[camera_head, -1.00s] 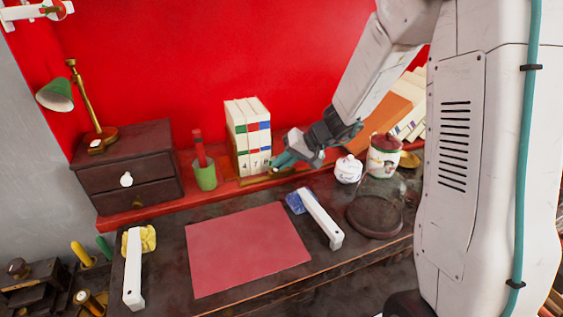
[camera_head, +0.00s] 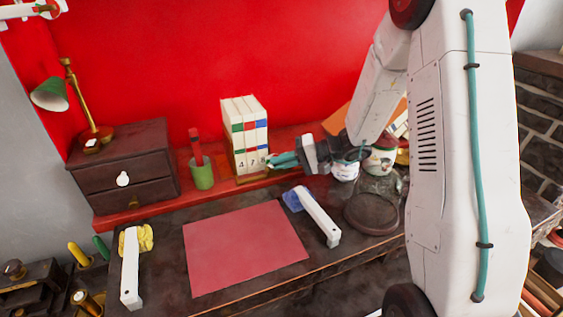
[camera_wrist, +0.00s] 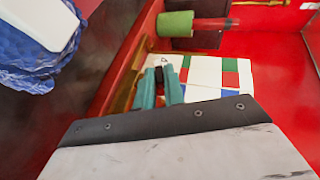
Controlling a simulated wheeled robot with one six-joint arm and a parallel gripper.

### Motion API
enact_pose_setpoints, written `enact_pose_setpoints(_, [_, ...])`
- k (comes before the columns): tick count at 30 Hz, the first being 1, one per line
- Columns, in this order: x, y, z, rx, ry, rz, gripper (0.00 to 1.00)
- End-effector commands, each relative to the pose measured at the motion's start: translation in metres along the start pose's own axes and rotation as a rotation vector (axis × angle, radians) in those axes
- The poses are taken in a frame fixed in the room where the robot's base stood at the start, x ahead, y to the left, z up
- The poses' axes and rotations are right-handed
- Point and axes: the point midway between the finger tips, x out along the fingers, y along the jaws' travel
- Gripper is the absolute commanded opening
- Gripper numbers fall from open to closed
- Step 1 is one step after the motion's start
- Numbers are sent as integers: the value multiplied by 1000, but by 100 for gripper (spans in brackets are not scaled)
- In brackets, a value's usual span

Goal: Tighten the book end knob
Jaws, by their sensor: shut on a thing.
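The white books with green, red and blue bands (camera_head: 245,125) stand upright on the red ledge. A brass book end strip (camera_head: 250,176) runs along their foot, and it also shows in the wrist view (camera_wrist: 123,97). My gripper (camera_head: 270,160) has teal fingers and is at the lower right of the books. In the wrist view its fingertips (camera_wrist: 160,76) are close together at the book end, with a small dark part between them. The book end knob is mostly hidden by the fingers, so its turn cannot be seen.
A green cup with a red stick (camera_head: 202,172) stands left of the books. A white jar (camera_head: 345,170) and a glass dome on a dark base (camera_head: 372,208) are to the right. A blue cloth with a white bar (camera_head: 318,217) lies in front, beside a red mat (camera_head: 243,247).

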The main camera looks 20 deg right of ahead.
Motion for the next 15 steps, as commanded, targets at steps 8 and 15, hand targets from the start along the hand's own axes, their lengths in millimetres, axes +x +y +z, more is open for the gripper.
enact_pose_setpoints(8, [1,1,2,2,-5,-1,0])
enact_pose_setpoints(15, [1,1,2,2,-4,0,30])
